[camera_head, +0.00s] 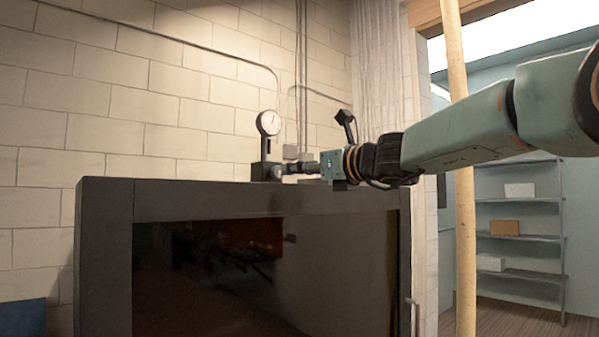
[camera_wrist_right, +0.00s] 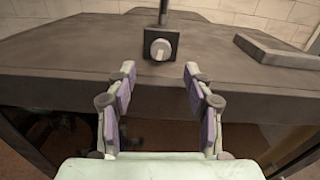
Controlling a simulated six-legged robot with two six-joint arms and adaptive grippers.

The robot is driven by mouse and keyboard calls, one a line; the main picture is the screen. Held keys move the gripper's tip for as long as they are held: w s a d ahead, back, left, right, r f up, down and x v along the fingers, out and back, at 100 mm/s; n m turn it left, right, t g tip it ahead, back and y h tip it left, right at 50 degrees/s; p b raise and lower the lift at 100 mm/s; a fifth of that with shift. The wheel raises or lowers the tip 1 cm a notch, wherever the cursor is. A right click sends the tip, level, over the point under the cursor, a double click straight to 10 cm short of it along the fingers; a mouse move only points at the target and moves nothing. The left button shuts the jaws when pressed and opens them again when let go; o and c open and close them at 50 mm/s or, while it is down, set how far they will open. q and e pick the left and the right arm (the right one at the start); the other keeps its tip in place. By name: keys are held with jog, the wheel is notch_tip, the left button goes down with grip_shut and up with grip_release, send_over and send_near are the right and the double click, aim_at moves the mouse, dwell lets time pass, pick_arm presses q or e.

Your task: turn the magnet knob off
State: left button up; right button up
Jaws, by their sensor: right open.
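The magnet base (camera_head: 266,171) is a dark block on top of the dark cabinet, with a post carrying a round white dial gauge (camera_head: 269,123). In the right wrist view the block (camera_wrist_right: 160,36) has a pale round knob (camera_wrist_right: 160,49) on its near face. My right gripper (camera_head: 289,168) reaches in from the right in the head view, level with the block. In the wrist view the right gripper (camera_wrist_right: 160,78) is open, its two purple-padded fingers apart and empty. The knob lies beyond the fingertips, roughly centred between them. My left gripper is not in view.
The dark cabinet (camera_head: 104,250) has a glossy front panel. A flat grey plate (camera_wrist_right: 277,50) lies on its top, right of the block in the wrist view. A pale wooden pole (camera_head: 465,250) stands at the right, with shelves (camera_head: 520,240) behind it. A block wall is behind.

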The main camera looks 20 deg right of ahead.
aim_at(280, 173)
jog(key=shift+m, duration=0.3)
jog(key=b+x, duration=0.1)
jog(key=x, duration=0.3)
jog(key=b+x, duration=0.2)
jog(key=x, duration=0.1)
jog(key=shift+w+f, duration=0.25)
jog(key=shift+w, duration=0.2)
jog(key=shift+s+r, duration=0.1)
jog(key=shift+s, duration=0.1)
jog(key=shift+a, duration=0.1)
jog(key=shift+w, duration=0.3)
jog(key=c, duration=0.5)
jog(key=shift+s, duration=0.15)
grip_shut()
